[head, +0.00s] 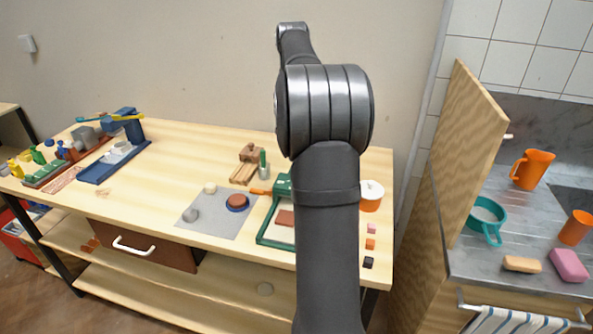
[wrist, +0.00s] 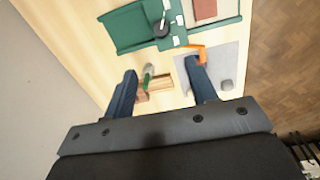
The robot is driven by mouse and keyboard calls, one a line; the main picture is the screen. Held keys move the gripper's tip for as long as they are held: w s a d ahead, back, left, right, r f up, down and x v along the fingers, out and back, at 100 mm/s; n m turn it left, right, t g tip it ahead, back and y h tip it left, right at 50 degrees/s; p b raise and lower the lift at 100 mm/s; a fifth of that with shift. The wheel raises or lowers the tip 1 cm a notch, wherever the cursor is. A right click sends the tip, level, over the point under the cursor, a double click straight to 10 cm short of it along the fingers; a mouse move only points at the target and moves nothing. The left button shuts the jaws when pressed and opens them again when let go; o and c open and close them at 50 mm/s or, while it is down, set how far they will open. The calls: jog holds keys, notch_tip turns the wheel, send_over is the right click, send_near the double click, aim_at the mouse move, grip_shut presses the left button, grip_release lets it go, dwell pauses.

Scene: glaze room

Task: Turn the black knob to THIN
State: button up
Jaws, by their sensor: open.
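The black knob (wrist: 161,29) sits on a green panel (wrist: 128,27) in the wrist view. A pale pointer mark on it points toward the top of that picture. Several small white labels lie around it, too small to read. My gripper (wrist: 161,70) is open and empty, its two dark blue fingers spread, with the knob beyond the fingertips. In the head view part of the green panel (head: 282,186) shows at the left of my arm. The knob and my gripper are hidden there.
An orange handle (wrist: 192,51) lies close to the right finger. A wooden block (wrist: 158,84) and a green-handled tool (wrist: 148,75) show between the fingers. A grey mat (head: 215,222) with round pieces lies left of the green frame (head: 262,232). A white-lidded orange pot (head: 371,202) stands right of my arm.

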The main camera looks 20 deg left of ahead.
jog(key=f+n, duration=0.1)
jog(key=f, duration=0.5)
jog(key=f+n, duration=0.1)
jog(key=f, duration=0.4)
jog(key=w+f+n, duration=0.1)
jog(key=f, duration=0.5)
jog(key=shift+f+n+g, duration=0.3)
jog(key=shift+g, duration=0.1)
jog(key=c, duration=1)
